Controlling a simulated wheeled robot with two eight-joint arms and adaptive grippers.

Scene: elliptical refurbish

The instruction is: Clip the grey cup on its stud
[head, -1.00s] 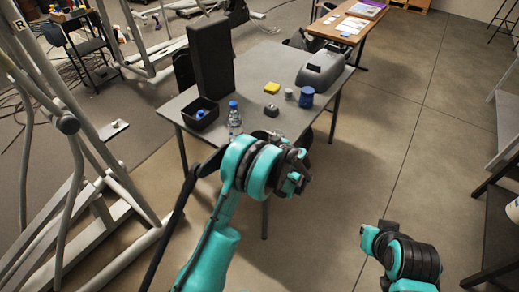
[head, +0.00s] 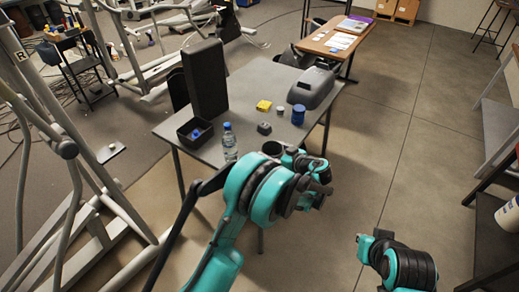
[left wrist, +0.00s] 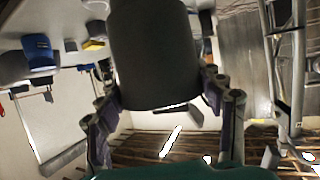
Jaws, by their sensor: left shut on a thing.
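The grey cup (left wrist: 152,55) is a dark grey cylinder held between the fingers of my left gripper (left wrist: 160,92) in the left wrist view. One finger shows on each side of it. In the head view the cup's round dark rim (head: 272,148) shows just behind my left gripper (head: 305,175), in front of the table's near edge. The cup is held in the air, clear of the table in the picture. I cannot pick out its stud in either view.
The grey table (head: 258,95) carries a dark bin (head: 195,134), a bottle (head: 229,142), a yellow block (head: 263,105), a blue container (head: 298,115) and a grey cover (head: 316,84). The elliptical's grey frame (head: 66,148) stands at the left.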

